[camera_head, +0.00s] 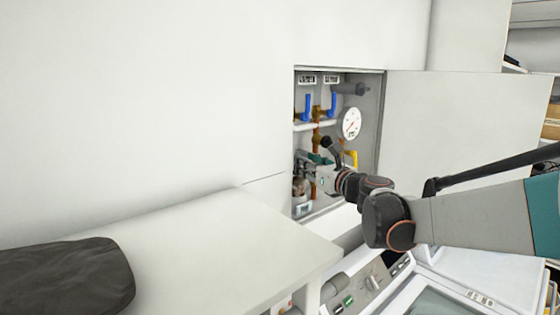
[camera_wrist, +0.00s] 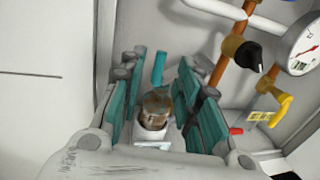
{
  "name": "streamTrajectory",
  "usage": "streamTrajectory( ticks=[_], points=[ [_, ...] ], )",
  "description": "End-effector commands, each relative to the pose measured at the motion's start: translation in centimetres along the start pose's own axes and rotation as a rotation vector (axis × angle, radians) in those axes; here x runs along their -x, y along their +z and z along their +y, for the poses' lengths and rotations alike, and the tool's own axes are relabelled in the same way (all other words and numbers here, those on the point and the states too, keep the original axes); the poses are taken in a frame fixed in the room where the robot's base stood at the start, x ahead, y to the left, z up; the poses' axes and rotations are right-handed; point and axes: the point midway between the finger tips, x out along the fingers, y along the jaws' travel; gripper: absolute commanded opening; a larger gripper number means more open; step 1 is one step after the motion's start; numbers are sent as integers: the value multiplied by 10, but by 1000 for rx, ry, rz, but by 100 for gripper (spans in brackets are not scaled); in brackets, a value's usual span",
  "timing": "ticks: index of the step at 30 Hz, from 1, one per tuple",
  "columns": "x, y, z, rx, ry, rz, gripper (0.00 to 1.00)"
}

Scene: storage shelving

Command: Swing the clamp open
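My gripper (camera_head: 318,168) reaches into a recessed wall cabinet in the head view. In the wrist view my gripper (camera_wrist: 160,78) is open, with its two teal-padded fingers spread apart. A short brown metal cylinder on a pale base (camera_wrist: 155,108) shows between the fingers, with a gap visible on each side. A small upright teal piece (camera_wrist: 158,68) stands just beyond it, also between the fingers. I cannot tell for sure which of these parts is the clamp. In the head view my gripper and wrist partly hide this low area of the cabinet.
The cabinet holds copper pipes (camera_wrist: 218,68), a round gauge (camera_head: 351,123), blue levers (camera_head: 307,106), a black knob (camera_wrist: 248,56) and a yellow handle (camera_wrist: 281,105). A white counter (camera_head: 210,235) with a dark folded item (camera_head: 65,277) stands at front left.

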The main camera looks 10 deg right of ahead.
Motion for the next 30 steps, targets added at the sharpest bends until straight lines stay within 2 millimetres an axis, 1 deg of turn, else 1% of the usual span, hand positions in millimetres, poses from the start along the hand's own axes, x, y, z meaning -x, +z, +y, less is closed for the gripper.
streamTrajectory(
  ticks=[1, 3, 9, 15, 22, 23, 24, 27, 30],
  points=[
    [-11, 0, 0, 0, 2, 0, 31],
    [-23, 0, 1, 1, 3, 0, 31],
    [-49, 0, 0, 1, 2, 0, 31],
    [-58, 0, 0, 1, 1, 0, 31],
    [-59, 0, 0, 1, 0, 0, 31],
    [-59, 0, 0, 1, 0, 0, 28],
    [-59, 0, 0, 1, 0, 0, 19],
    [-58, 0, 0, 1, 0, 0, 0],
    [-58, 0, 0, 1, 0, 0, 0]
  ],
)
